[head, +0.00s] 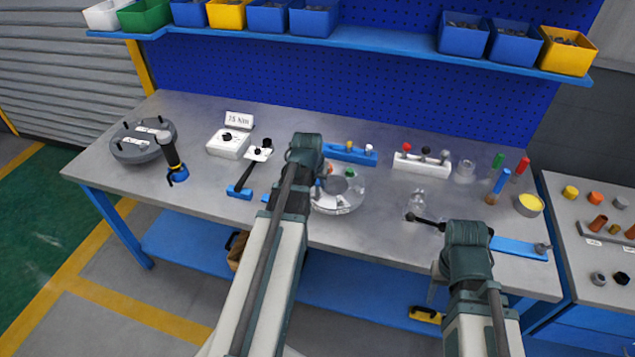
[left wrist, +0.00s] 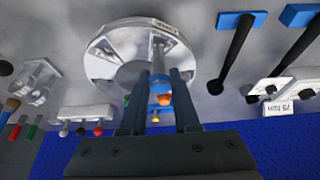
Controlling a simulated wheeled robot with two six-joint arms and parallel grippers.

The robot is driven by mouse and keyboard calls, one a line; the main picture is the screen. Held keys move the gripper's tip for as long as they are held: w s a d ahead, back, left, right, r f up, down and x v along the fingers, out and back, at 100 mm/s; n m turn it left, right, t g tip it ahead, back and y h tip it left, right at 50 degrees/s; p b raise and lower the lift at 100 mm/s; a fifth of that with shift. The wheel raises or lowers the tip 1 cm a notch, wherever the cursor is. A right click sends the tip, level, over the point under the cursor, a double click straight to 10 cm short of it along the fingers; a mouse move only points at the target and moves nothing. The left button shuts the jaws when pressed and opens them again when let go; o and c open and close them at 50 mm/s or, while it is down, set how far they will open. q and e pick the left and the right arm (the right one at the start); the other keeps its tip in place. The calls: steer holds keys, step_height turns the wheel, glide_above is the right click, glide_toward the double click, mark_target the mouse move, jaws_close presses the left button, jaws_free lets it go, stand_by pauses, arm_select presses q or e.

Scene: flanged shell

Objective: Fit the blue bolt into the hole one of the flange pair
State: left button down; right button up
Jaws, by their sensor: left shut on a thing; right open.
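The flange pair (head: 352,203) is a round light-grey part near the front middle of the table, partly hidden behind my left arm. In the left wrist view the flange pair (left wrist: 112,70) fills the upper middle. My left gripper (left wrist: 160,100) is shut on the blue bolt (left wrist: 160,84), just in front of the flange's lower edge in that picture. I cannot tell whether the bolt touches the flange or which hole it faces. Green and orange pieces show beside and between the fingers. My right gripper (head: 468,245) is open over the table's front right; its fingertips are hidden.
A dark round cover (head: 143,145) and white torque box (head: 228,144) stand to the left. A blue rack (head: 350,154) and white rack (head: 422,164) stand behind the flange. A black-handled tool (head: 427,221) lies beside my right arm. Coloured cylinders and a yellow-topped pot (head: 529,205) stand right.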

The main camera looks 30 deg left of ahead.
mark_target(317, 188)
arm_select(q)
steer(key=shift+f+b, duration=1.75)
steer(key=shift+f, duration=0.1)
steer(key=c, duration=0.6)
jaws_free()
steer(key=shift+r, duration=0.1)
steer(key=p+v, duration=1.2)
steer(key=v, duration=0.1)
steer(key=shift+s+r+p, duration=0.2)
steer(key=shift+r+p, duration=0.1)
steer(key=shift+p, duration=0.1)
steer(key=shift+d, duration=0.15)
steer(key=s+d+f+m+g+b, duration=0.1)
steer(key=s+d+f+m, duration=0.1)
steer(key=d, duration=0.7)
steer(key=s+d+f+m+g+b, duration=0.2)
steer(key=s+d, duration=0.3)
steer(key=d, duration=0.5)
steer(key=s+d+f+m+g+b, duration=0.1)
steer(key=s+d, duration=0.3)
steer(key=d, duration=0.6)
steer(key=shift+s+f+m+g+b, duration=0.2)
steer(key=shift+f+m+g+b, duration=0.15)
steer(key=shift+f+m, duration=0.35)
